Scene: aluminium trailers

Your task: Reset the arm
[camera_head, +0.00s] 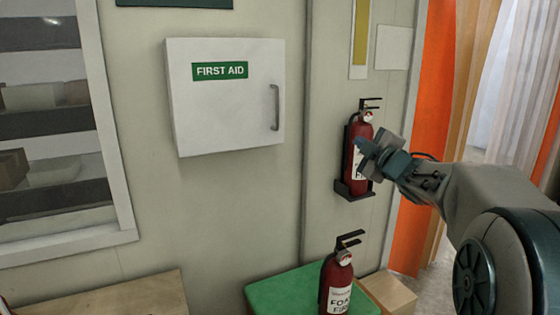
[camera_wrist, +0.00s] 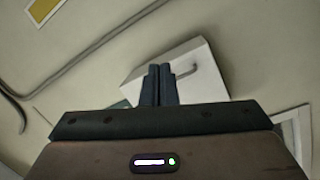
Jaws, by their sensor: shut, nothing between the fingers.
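My gripper (camera_head: 365,144) is at the right in the head view, its fingers together and empty. It appears in front of part of the wall-mounted red fire extinguisher (camera_head: 351,165); whether it touches it I cannot tell. In the wrist view my gripper's fingers (camera_wrist: 158,70) are side by side with nothing between them. Behind them is the white first aid cabinet (camera_wrist: 190,62), apart from the fingers. My arm reaches in from the right edge.
The closed first aid cabinet (camera_head: 225,115) hangs on the wall. A second extinguisher (camera_head: 338,280) stands by a green surface (camera_head: 275,290), near a cardboard box (camera_head: 390,293). A wooden surface (camera_head: 110,300) is at lower left. An orange curtain (camera_head: 430,120) hangs at right.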

